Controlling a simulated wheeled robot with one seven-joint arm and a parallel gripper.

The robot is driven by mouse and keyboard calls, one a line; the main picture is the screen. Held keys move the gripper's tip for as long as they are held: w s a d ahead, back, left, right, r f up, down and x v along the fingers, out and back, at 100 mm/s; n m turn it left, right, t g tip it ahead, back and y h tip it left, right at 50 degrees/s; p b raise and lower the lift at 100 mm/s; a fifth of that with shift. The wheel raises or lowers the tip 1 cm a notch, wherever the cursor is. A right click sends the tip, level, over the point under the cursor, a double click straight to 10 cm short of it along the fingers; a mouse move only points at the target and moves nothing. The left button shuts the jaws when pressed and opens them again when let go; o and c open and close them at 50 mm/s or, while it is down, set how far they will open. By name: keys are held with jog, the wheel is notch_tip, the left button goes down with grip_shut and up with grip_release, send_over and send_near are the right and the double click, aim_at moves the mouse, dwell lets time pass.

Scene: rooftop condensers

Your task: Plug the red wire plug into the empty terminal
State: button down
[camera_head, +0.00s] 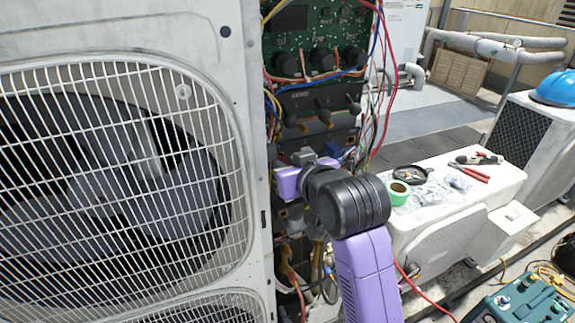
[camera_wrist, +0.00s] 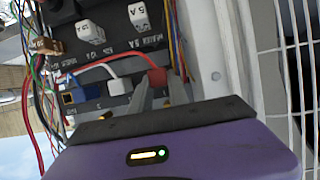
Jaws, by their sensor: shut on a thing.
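In the wrist view the red wire plug (camera_wrist: 157,77) sits between the fingertips of my gripper (camera_wrist: 158,90), which is shut on it. Its red wire runs off to the left. The plug is at the right end of a row of terminals, close to the dark panel; whether it is seated in a terminal cannot be told. A white plug (camera_wrist: 117,86) and a blue plug (camera_wrist: 91,103) are left of it in the row. A small orange-edged socket (camera_wrist: 68,98) at the left end looks empty. In the head view my gripper (camera_head: 300,158) is at the open cabinet, and the red plug is hidden.
Loose wires (camera_head: 383,95) hang right of the cabinet. The condenser's fan grille (camera_head: 120,170) stands close on the left. A white unit (camera_head: 455,195) holding tape and tools is at right.

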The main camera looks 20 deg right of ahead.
jog(key=shift+w, duration=0.8)
dwell(0.7)
jog(key=c, duration=1.2)
grip_release()
jog(key=v, duration=0.8)
notch_tip(320, 180, up, 6)
jog(key=t, duration=0.4)
jog(key=s+f+g, duration=0.1)
jog(key=s+f, duration=0.7)
jog(key=s, duration=0.5)
jog(key=s+f+g, duration=0.1)
jog(key=s+f, duration=0.7)
jog(key=s, duration=0.5)
jog(key=s+f, duration=0.7)
jog(key=s, duration=0.6)
jog(key=shift+s+f+g+b, duration=0.35)
jog(key=shift+s+f+g, duration=0.05)
